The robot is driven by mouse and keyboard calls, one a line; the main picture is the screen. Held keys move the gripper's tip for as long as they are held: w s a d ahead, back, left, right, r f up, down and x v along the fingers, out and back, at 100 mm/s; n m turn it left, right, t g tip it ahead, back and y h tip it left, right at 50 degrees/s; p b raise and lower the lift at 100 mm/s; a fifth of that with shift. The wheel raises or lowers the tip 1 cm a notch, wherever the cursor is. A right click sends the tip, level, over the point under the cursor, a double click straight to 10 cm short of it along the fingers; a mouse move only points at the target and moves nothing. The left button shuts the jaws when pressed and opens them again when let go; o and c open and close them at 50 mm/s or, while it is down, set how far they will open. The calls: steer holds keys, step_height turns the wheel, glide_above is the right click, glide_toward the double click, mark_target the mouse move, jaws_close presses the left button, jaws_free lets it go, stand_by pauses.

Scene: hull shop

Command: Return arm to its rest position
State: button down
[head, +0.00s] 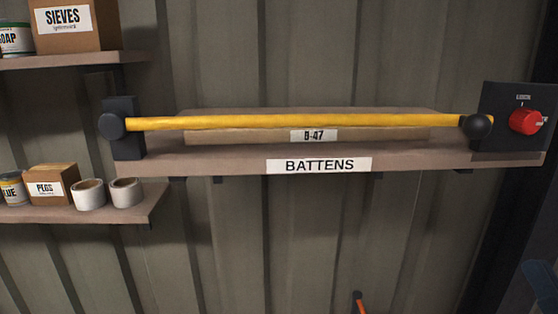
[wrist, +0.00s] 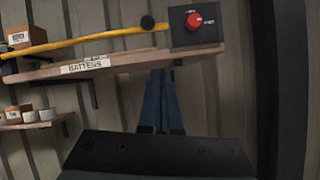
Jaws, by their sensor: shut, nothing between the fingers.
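My gripper (wrist: 161,75) shows in the wrist view as two dark blue fingers side by side, shut and empty. In that picture its tips lie just below the front edge of the battens shelf (wrist: 120,62), against the ribbed wall. In the head view a blue part (head: 542,281) is cut off at the lower right edge, perhaps my gripper; I cannot tell. The battens shelf (head: 225,161) carries a board labelled B-47 (head: 240,136) behind a yellow bar (head: 260,121).
The bar runs from a left bracket (head: 124,128) to a black knob (head: 477,126). Right of it is a panel with a red rotary knob (head: 525,121). Left shelves hold a SIEVES box (head: 75,32), a PEGS box (head: 52,184) and rolls (head: 89,194). A dark post (wrist: 287,90) stands right.

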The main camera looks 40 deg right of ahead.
steer(key=w+a+f+m+g+h, duration=0.2)
steer(key=w+m, duration=0.2)
steer(key=m, duration=0.5)
steer(key=w+a+f+m+g+h, duration=0.1)
steer(key=w+f+m+g+h, duration=0.2)
steer(key=m, duration=0.6)
steer(key=w+a+r+m+t+y+b, duration=0.1)
steer(key=w+a+r+m+t+y, duration=0.3)
steer(key=w+a+m, duration=0.75)
steer(key=w+a+r+n+t+y, duration=0.1)
steer(key=a+r+t+y, duration=0.4)
steer(key=a+r, duration=0.5)
steer(key=w+a+r+n+t+y+b, duration=0.1)
steer(key=a+r+t+y, duration=0.3)
steer(key=a+r+y, duration=0.6)
steer(key=shift+w+a+r+n+t, duration=0.4)
steer(key=shift+w+a+r+n, duration=0.35)
steer(key=shift+w+a, duration=0.1)
steer(key=shift+d, duration=0.1)
